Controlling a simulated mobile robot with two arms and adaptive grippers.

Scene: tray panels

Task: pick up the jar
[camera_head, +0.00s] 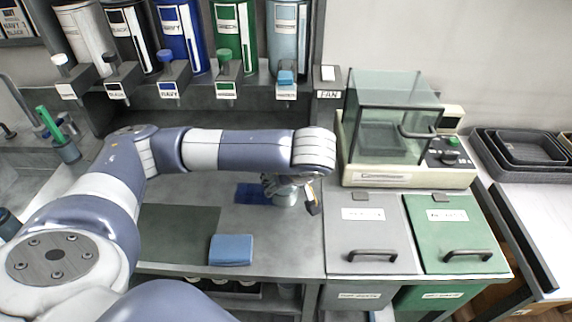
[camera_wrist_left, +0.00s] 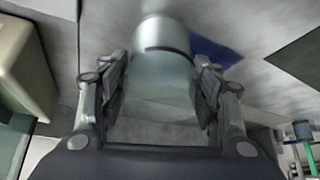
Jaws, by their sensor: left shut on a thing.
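The jar (camera_wrist_left: 162,38) is a pale metallic or glassy cylinder with a dark band, between the two fingers of my left gripper (camera_wrist_left: 160,85) in the left wrist view. The gripper is shut on it. In the head view the jar (camera_head: 286,196) shows below the end of my left arm, partly hidden by the gripper (camera_head: 288,186). It is over or on the grey counter beside a dark blue mat (camera_head: 250,194); I cannot tell whether it touches the counter. My right gripper is not in view.
A blue sponge-like block (camera_head: 231,250) lies at the counter's front. Grey (camera_head: 370,225) and green (camera_head: 450,225) lidded bins stand to the right, with a glass-hooded machine (camera_head: 393,110) behind. Several coloured dispensers, including a green one (camera_head: 233,35), line the back shelf.

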